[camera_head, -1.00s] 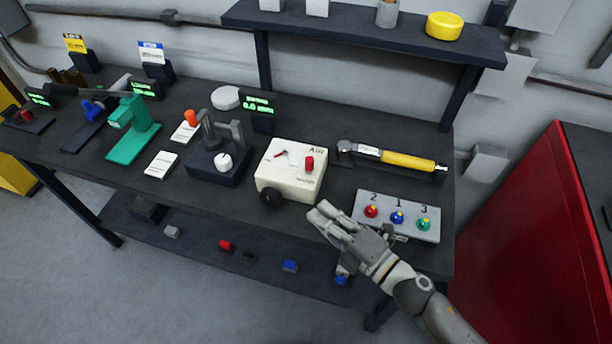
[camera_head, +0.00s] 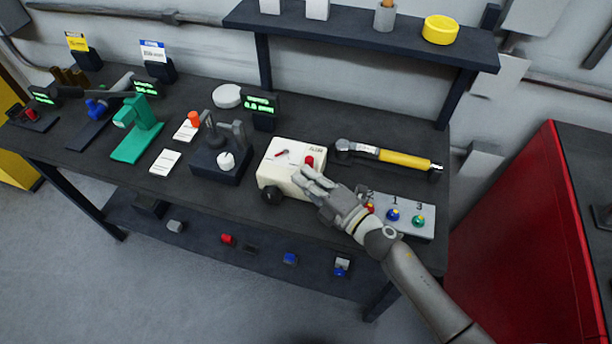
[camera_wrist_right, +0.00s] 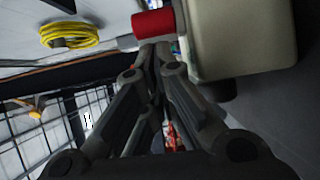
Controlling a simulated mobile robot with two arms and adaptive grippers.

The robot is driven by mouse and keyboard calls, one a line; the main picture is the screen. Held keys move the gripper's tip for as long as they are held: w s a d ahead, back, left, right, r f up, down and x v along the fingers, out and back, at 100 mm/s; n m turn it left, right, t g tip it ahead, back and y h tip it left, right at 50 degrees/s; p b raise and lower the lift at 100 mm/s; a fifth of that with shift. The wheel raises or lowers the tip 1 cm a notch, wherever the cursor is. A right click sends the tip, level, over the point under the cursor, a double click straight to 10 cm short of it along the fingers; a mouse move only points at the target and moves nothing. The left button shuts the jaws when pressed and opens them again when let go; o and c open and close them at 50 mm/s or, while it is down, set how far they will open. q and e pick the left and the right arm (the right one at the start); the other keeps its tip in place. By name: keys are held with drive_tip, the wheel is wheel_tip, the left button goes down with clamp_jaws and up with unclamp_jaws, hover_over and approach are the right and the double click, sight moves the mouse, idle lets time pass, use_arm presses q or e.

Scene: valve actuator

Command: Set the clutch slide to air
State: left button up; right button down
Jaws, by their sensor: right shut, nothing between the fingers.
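The cream box (camera_head: 272,173) with the "AIR" label stands near the front middle of the bench. A red knob (camera_head: 309,161) sits on the right of its top, and a small red pointer (camera_head: 282,154) lies further left. My right gripper (camera_head: 305,175) is shut and empty, over the box's right front, close to the red knob. In the right wrist view, the red knob (camera_wrist_right: 153,23) is just past the fingertips (camera_wrist_right: 152,48), and the box (camera_wrist_right: 240,40) fills the upper right. I cannot tell whether the fingers touch the knob. My left gripper is not in view.
A button panel (camera_head: 425,232) with coloured buttons is partly under my right arm. A yellow-handled tool (camera_head: 405,159) lies behind it. A dark fixture with a white knob (camera_head: 226,161) stands left of the box. A shelf (camera_head: 350,33) overhangs the back; a red cabinet (camera_head: 500,230) stands right.

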sight(311, 166)
drive_tip(key=shift+w+d+b, duration=0.1)
drive_tip(key=shift+w+d, duration=0.1)
drive_tip(key=shift+w, duration=0.45)
drive_tip(key=shift+w+d+b, duration=0.15)
drive_tip(key=shift+w+d, duration=0.1)
drive_tip(key=shift+w, duration=0.4)
drive_tip(key=shift+w+d+b, duration=0.1)
drive_tip(key=shift+w+d, duration=0.1)
drive_tip(key=shift+w, duration=0.45)
drive_tip(key=shift+s, duration=0.1)
